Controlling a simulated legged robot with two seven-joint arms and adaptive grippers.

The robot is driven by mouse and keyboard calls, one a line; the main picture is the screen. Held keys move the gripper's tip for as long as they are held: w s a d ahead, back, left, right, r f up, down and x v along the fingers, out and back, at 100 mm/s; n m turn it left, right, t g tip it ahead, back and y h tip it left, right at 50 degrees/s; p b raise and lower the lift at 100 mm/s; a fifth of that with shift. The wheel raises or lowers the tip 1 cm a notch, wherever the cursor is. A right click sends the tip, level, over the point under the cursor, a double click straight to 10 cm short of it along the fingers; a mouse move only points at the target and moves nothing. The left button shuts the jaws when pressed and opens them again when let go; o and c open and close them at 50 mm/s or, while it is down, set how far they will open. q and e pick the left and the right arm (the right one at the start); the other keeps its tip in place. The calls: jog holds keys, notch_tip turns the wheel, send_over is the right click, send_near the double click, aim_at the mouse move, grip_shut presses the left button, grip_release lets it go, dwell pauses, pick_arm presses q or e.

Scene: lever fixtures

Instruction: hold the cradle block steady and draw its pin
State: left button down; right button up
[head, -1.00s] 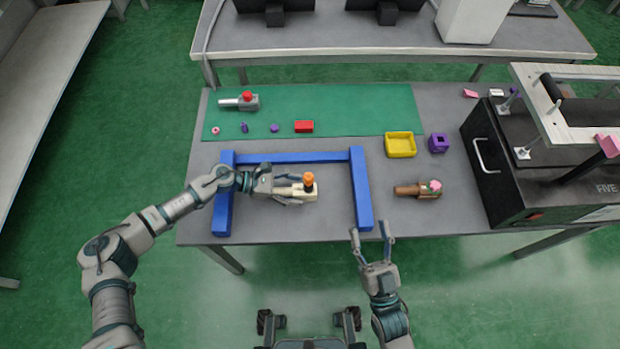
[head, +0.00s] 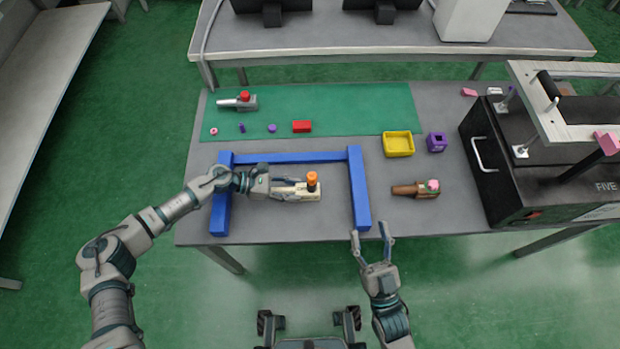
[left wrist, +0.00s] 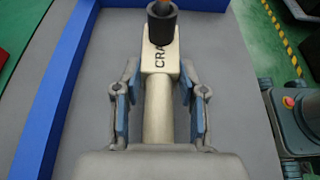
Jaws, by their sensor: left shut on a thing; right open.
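The cradle block (head: 308,194) is a cream block lying on the grey table inside the blue frame. A pin with an orange top and dark collar (head: 312,179) stands upright in it. My right gripper (head: 371,236) is open and empty, in front of the table's front edge.
The blue frame (head: 360,190) borders the block's left, back and right; its front is open. To the right are a brown fixture with a pink knob (head: 416,190), a yellow tray (head: 398,145) and a black machine (head: 505,170). A grey fixture (head: 239,102) stands at the back left.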

jog(key=shift+a+r, duration=0.25)
jog(key=shift+a, duration=0.9)
jog(key=shift+c, duration=0.3)
jog(key=w+a+f+n+g+y, duration=0.15)
jog(key=w+a+g+y, duration=0.25)
jog(key=w+a+g, duration=0.4)
jog(key=w+a+n+g+y, duration=0.3)
jog(key=w+a+g, duration=0.3)
jog(key=a, duration=0.5)
jog(key=d+r+g+h, duration=0.4)
jog(key=d+g+h, duration=0.1)
jog(key=d+h, duration=0.45)
send_over(304, 188)
jog(key=shift+h, duration=0.25)
notch_tip(304, 188, down, 11)
